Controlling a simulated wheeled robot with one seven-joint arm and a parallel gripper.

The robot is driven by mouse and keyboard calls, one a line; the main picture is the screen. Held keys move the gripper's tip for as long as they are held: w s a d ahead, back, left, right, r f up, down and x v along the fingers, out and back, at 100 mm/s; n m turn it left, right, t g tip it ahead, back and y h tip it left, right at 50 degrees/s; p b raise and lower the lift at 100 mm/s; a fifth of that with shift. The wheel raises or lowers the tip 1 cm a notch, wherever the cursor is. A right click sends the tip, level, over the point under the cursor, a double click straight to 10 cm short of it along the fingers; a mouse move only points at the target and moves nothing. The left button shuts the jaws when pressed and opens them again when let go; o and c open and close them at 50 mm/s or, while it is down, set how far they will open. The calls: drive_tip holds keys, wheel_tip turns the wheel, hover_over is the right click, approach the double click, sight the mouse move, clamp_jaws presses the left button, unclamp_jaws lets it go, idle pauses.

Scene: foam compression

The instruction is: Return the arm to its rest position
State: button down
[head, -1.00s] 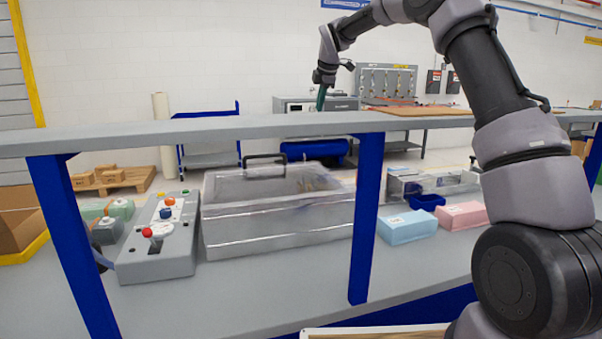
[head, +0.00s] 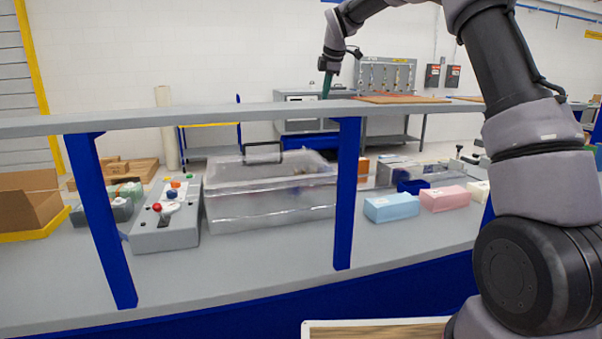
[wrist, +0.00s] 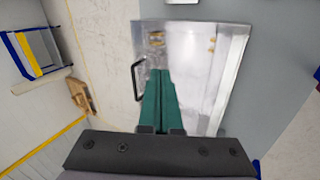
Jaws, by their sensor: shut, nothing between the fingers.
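My arm rises at the right of the head view and bends over to the left. My gripper (head: 327,87) hangs above the far side of the workbench, its green fingers pointing down and partly hidden by the bench's upper rail. In the wrist view the green fingers of my gripper (wrist: 160,100) lie together with nothing between them. Below them is the clear-walled box (wrist: 195,60) with a black handle (wrist: 138,78). In the head view this box (head: 270,205) stands on the bench, and the fingers appear clear of it.
A grey control box (head: 167,225) with coloured buttons stands left of the clear box. Blue (head: 391,207) and pink (head: 444,198) blocks lie to the right. The upper rail (head: 200,121) and blue posts (head: 347,200) cross the front. A brown carton (head: 28,205) is at left.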

drive_tip(key=s+d+r+m, duration=0.2)
drive_tip(key=s+d+m, duration=0.1)
drive_tip(key=s, duration=0.4)
drive_tip(key=s+d+r+m, duration=0.3)
drive_tip(key=s+m, duration=0.1)
drive_tip(key=s, duration=0.4)
drive_tip(key=s+d+r+m, duration=0.3)
drive_tip(key=s+d+m, duration=0.1)
drive_tip(key=s, duration=0.3)
drive_tip(key=shift+s+d+t+h, duration=0.1)
drive_tip(key=shift+s+t+h, duration=0.2)
drive_tip(key=shift+s, duration=0.1)
drive_tip(key=s+d+f+m, duration=0.2)
drive_tip(key=s+m, duration=0.2)
drive_tip(key=s, duration=0.3)
drive_tip(key=s+d+f+m, duration=0.2)
drive_tip(key=s+f+m, duration=0.1)
drive_tip(key=s, duration=0.5)
drive_tip(key=s+d+f+m+t+y, duration=0.1)
drive_tip(key=s+d+f+m, duration=0.1)
drive_tip(key=s+m, duration=0.4)
drive_tip(key=shift+s+d+f, duration=0.2)
drive_tip(key=shift+s+f, duration=0.15)
drive_tip(key=shift+s, duration=0.85)
